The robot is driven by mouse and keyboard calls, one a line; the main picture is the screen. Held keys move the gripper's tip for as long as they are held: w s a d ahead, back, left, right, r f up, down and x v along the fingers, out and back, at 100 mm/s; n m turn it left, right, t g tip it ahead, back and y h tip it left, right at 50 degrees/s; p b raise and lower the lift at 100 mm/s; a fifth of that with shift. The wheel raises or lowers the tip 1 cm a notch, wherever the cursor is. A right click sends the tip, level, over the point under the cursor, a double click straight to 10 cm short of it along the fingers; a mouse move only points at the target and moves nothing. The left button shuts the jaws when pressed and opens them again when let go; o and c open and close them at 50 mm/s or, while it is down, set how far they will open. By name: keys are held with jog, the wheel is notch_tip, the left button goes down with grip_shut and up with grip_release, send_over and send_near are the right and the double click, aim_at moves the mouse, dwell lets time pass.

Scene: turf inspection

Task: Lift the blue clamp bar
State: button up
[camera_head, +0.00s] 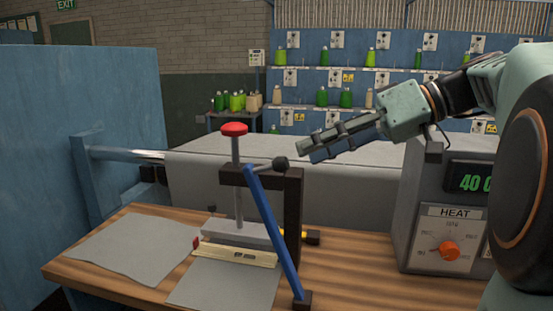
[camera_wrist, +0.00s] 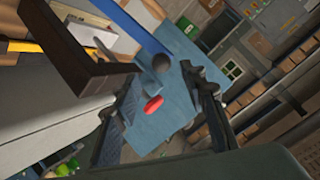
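The blue clamp bar (camera_head: 272,232) slants across the front of a dark press frame (camera_head: 292,215), from its upper left down to a dark foot at the table's front. In the wrist view a blue strip at the top (camera_wrist: 142,30) looks like the same bar. A black ball-ended lever (camera_head: 281,163) sticks out near the bar's top. A red knob (camera_head: 234,129) caps the press's upright screw. My gripper (camera_head: 304,150) is above and right of the lever, apart from the bar. Its fingers look spread and empty in the wrist view (camera_wrist: 150,92).
A grey heater box (camera_head: 425,235) with a display and orange dial stands right of the press. Grey sheets (camera_head: 135,243) and a cream level-like strip (camera_head: 235,255) lie on the wooden table (camera_head: 345,285).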

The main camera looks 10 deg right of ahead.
jog(key=shift+v, duration=2.3)
